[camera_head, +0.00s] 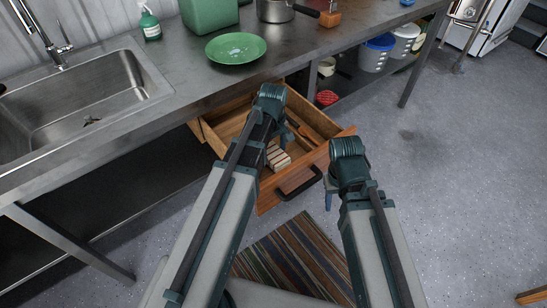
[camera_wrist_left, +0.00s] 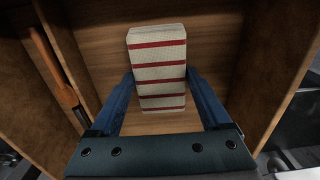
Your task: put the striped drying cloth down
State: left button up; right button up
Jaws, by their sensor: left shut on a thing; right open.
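The striped drying cloth (camera_wrist_left: 157,60) is a folded cream block with red stripes, between the two blue fingers of my left gripper (camera_wrist_left: 160,92) in the left wrist view. The gripper is shut on it. In the head view the cloth (camera_head: 277,157) shows inside the open wooden drawer (camera_head: 290,184), partly behind my left arm. I cannot tell whether it touches the drawer floor. My right gripper (camera_head: 332,190) is open, beside the drawer's front right corner; its fingers are mostly hidden by its wrist.
An orange-handled tool (camera_wrist_left: 56,72) lies along the drawer's side. A steel counter above carries a sink (camera_head: 75,95), a green plate (camera_head: 236,48), a soap bottle (camera_head: 149,22) and a pot (camera_head: 275,10). A striped rug (camera_head: 292,262) lies on the floor.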

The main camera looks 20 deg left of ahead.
pick_arm(q)
jog(key=shift+f+b, duration=0.95)
jog(key=shift+f, duration=0.4)
jog(key=shift+f, duration=0.15)
jog(key=o, duration=1)
